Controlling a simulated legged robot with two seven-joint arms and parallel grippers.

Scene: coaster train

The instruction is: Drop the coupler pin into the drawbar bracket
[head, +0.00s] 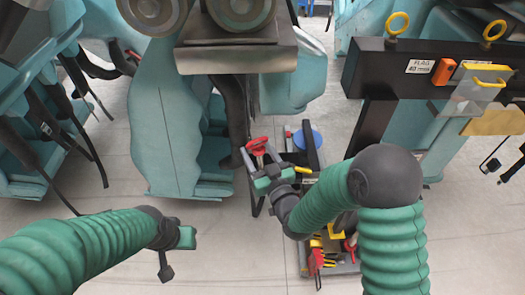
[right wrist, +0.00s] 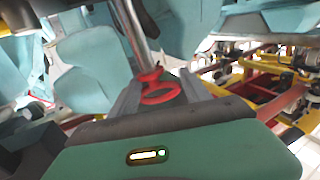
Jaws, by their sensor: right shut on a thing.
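The coupler pin shows in the head view as a red handle (head: 257,146) at my right gripper (head: 270,178). In the right wrist view its red ring (right wrist: 160,92) sits between the grey jaws, and a steel shaft (right wrist: 128,28) runs away from it. My right gripper is shut on the pin, close to the lower end of a dark upright part (head: 233,115) under the coaster car. I cannot pick out the drawbar bracket for certain. My left gripper (head: 178,252) is at the lower left, empty, its fingers apart, over bare floor.
A metal-fronted car end (head: 237,58) hangs above, with teal seats (head: 170,130) on the left. A dark rack (head: 420,70) with yellow rings stands at the right. A tool cart (head: 345,262) is behind my right arm. Floor at lower left is clear.

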